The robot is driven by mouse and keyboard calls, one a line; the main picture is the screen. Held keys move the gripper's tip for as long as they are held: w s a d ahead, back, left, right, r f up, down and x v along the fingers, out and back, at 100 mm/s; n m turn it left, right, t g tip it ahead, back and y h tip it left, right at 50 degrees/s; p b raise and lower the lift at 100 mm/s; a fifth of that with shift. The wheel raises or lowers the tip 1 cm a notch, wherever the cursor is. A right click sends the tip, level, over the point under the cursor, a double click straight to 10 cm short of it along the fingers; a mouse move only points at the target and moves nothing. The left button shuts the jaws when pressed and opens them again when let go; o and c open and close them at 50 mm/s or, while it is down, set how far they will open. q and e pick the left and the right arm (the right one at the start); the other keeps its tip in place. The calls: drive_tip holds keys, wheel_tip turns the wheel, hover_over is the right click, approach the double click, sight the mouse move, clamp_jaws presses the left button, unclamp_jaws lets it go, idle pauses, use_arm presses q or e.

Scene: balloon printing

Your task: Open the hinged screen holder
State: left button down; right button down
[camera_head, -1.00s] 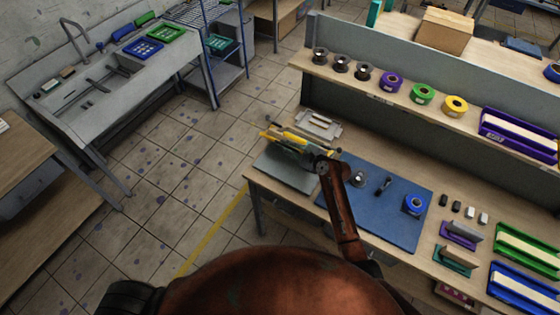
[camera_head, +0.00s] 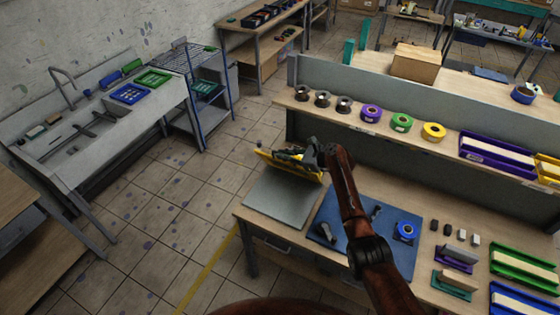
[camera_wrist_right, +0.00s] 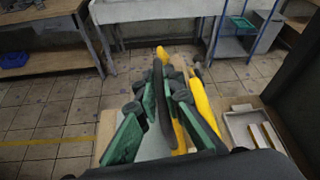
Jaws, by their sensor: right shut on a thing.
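The hinged screen holder, a yellow frame (camera_head: 290,167), stands tilted up at the back edge of its grey base plate (camera_head: 283,204), at the table's left end. The plate is bare in the head view. My right gripper (camera_head: 290,154) is at the frame's upper edge. In the wrist view my right gripper (camera_wrist_right: 160,88) is shut on a dark bar-like part (camera_wrist_right: 158,110), with the yellow frame (camera_wrist_right: 202,105) close beside it. The gripper hides part of the frame. My left gripper is not in view.
A blue mat (camera_head: 330,232) with small tools and a blue tape roll (camera_head: 404,232) lies right of the plate. A pale metal tray (camera_wrist_right: 240,125) shows right of the frame in the wrist view. A shelf (camera_head: 385,128) with several rolls stands behind.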

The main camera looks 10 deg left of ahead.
drive_tip(key=shift+w+d, duration=0.15)
drive_tip(key=shift+f, duration=0.1)
drive_tip(key=c, duration=2)
unclamp_jaws()
drive_tip(key=shift+c, duration=0.2)
drive_tip(key=v, duration=1.2)
drive_tip(key=shift+w, duration=0.1)
